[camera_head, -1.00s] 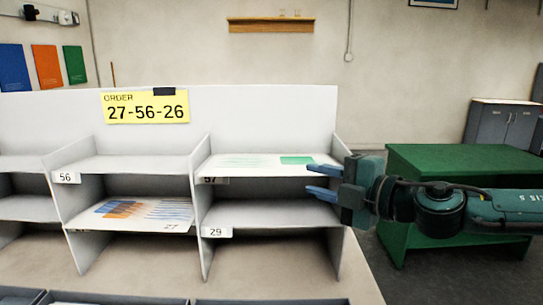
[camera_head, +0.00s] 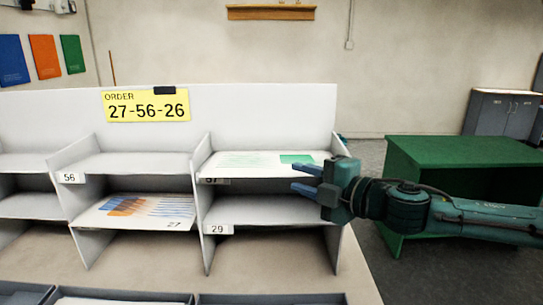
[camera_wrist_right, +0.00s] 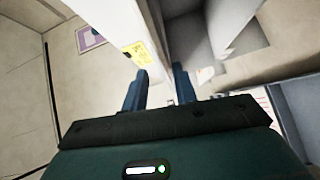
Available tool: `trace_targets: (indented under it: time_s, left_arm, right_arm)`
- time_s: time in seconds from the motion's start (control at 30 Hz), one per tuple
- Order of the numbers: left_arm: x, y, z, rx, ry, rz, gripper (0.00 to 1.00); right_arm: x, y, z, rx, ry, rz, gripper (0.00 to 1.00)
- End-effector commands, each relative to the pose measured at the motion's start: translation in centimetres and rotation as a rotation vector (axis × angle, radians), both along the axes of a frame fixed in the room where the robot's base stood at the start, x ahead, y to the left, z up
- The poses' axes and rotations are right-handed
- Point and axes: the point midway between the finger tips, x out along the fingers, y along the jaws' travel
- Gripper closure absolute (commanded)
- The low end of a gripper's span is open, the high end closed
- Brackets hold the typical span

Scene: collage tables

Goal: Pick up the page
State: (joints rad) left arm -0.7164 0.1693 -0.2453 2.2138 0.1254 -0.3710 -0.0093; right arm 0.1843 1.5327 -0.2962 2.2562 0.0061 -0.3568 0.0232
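One page (camera_head: 240,161) with faint green lines and a green block lies flat on the upper right shelf, above a partly covered label. Another page (camera_head: 140,210) with orange and blue streaks, marked 27, lies on the lower middle shelf. My right gripper (camera_head: 299,179) is at the right front of the shelf unit, its fingers pointing left, near the upper right shelf's edge. Its fingers are apart with nothing between them, as the right wrist view (camera_wrist_right: 158,88) also shows. My left gripper is not in view.
A yellow order sign (camera_head: 147,103) reads 27-56-26 on the shelf unit's back panel. The shelf labelled 29 (camera_head: 265,212) looks empty, as does the shelf labelled 56 (camera_head: 130,163). Dark trays (camera_head: 120,297) line the front. A green table (camera_head: 465,153) stands right.

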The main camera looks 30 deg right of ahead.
Motion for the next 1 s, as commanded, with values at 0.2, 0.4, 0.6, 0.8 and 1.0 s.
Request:
trace_targets:
  time_s: [0.2, 0.4, 0.6, 0.8, 1.0]
  left_arm:
    - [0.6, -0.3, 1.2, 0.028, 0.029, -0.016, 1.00]
    - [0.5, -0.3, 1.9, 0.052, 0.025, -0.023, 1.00]
    - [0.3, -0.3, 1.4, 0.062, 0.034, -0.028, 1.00]
    - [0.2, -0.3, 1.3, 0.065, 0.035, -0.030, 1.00]
    - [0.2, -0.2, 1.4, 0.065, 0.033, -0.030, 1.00]
  right_arm:
    - [1.7, 0.9, 0.2, 0.007, -0.001, 0.005, 0.72]
    - [3.5, 1.5, -0.4, 0.003, -0.001, 0.006, 0.72]
    - [4.0, 1.7, -0.8, -0.001, 0.002, 0.007, 0.72]
    - [3.9, 1.7, -0.9, -0.002, 0.002, 0.006, 0.75]
    - [3.9, 1.7, -0.9, -0.002, 0.002, 0.006, 0.91]
